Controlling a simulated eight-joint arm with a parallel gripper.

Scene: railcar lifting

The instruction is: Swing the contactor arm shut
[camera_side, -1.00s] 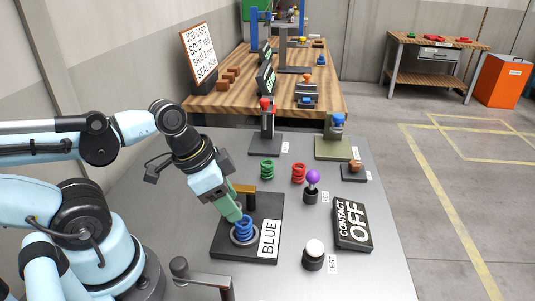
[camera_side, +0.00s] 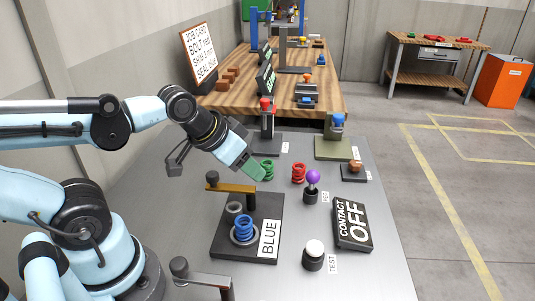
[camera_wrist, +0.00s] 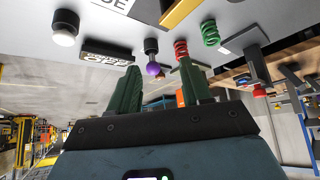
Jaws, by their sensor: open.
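The brass contactor arm (camera_side: 237,188) runs from a dark post on the black base plate labelled BLUE (camera_side: 228,250). It lies behind the blue spring (camera_side: 243,226), which stands upright in a ring on that plate. The sign (camera_side: 352,222) reads CONTACT OFF. A yellow bar (camera_wrist: 180,12), probably the brass arm, shows at the top edge there.
A green spring (camera_side: 267,170) and a red spring (camera_side: 299,173) stand behind the plate. A purple-topped knob (camera_side: 312,182) and a white TEST button (camera_side: 313,252) stand to the right. A red-topped stand (camera_side: 267,122) is at the back.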

